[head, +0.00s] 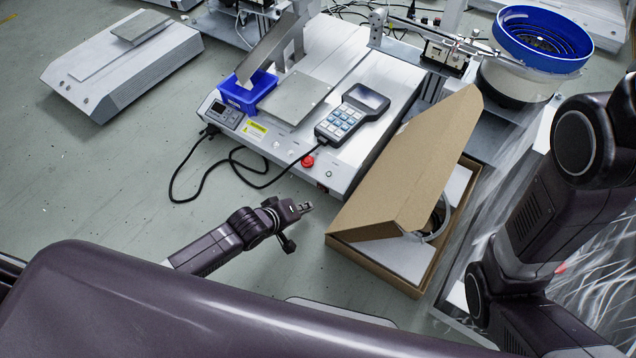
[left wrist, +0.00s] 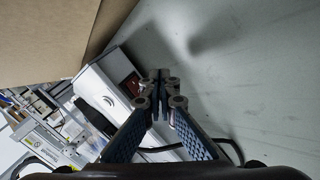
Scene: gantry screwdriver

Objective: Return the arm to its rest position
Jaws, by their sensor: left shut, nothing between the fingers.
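My left arm reaches in from the left in the head view, low over the grey floor. Its gripper (head: 305,207) points right, in front of the gantry screwdriver machine (head: 352,75) and left of the cardboard box (head: 415,283). In the left wrist view the two fingers of this gripper (left wrist: 160,85) meet at their tips, with nothing between them. My right arm shows at the right edge of the head view, but its gripper is out of view.
The cardboard box has its lid tilted up. A keypad pendant (head: 351,115) and a blue bin (head: 246,92) are on the machine. A black cable (head: 233,160) loops onto the floor. A blue bowl feeder (head: 543,40) stands back right.

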